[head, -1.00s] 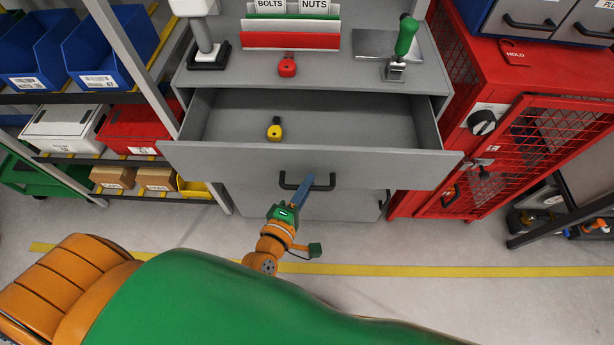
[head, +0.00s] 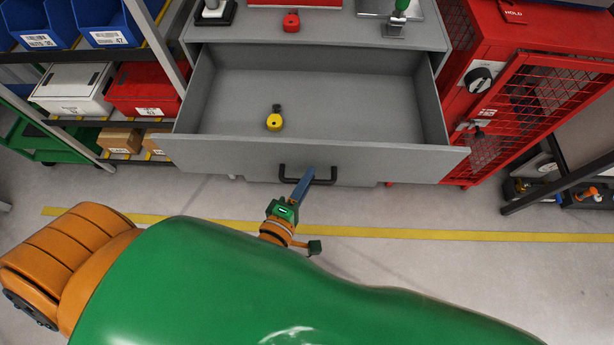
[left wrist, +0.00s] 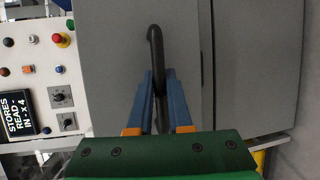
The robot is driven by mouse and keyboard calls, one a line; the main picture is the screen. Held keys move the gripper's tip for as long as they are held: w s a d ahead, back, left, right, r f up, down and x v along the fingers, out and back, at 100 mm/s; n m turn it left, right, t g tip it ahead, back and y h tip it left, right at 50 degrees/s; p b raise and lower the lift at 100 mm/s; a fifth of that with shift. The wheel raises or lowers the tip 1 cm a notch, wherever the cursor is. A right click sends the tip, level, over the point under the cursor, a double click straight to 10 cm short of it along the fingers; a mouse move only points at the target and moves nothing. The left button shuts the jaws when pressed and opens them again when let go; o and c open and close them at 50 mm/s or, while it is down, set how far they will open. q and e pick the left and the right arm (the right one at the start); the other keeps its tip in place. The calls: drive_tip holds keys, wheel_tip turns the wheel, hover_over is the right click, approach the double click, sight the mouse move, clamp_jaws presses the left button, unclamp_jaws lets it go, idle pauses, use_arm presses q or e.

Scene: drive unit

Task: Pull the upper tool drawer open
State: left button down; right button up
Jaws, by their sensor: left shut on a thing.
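The upper tool drawer (head: 215,154) is a grey drawer pulled well out of the grey cabinet, its inside showing in the head view. Its black bar handle (head: 327,181) is on the front panel. My left gripper (head: 307,177) is shut on this handle. In the left wrist view its two blue fingers (left wrist: 160,92) stand either side of the black handle (left wrist: 155,45). A yellow and black item (head: 275,122) lies inside the drawer toward the left. My right gripper is not in view.
A red item (head: 291,21) sits on the cabinet top. A red mesh-door locker (head: 530,110) stands close on the right. A shelf with a white box (head: 72,90) and a red box (head: 142,90) is on the left. Floor with a yellow line (head: 400,232) lies in front.

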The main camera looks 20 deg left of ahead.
use_arm(q)
drive_tip(key=c, duration=0.8)
unclamp_jaws()
drive_tip(key=shift+c, duration=0.2)
drive_tip(key=d+v, duration=0.1)
drive_tip(key=v, duration=0.6)
drive_tip(key=shift+a+b, duration=0.3)
drive_tip(key=shift+a, duration=0.15)
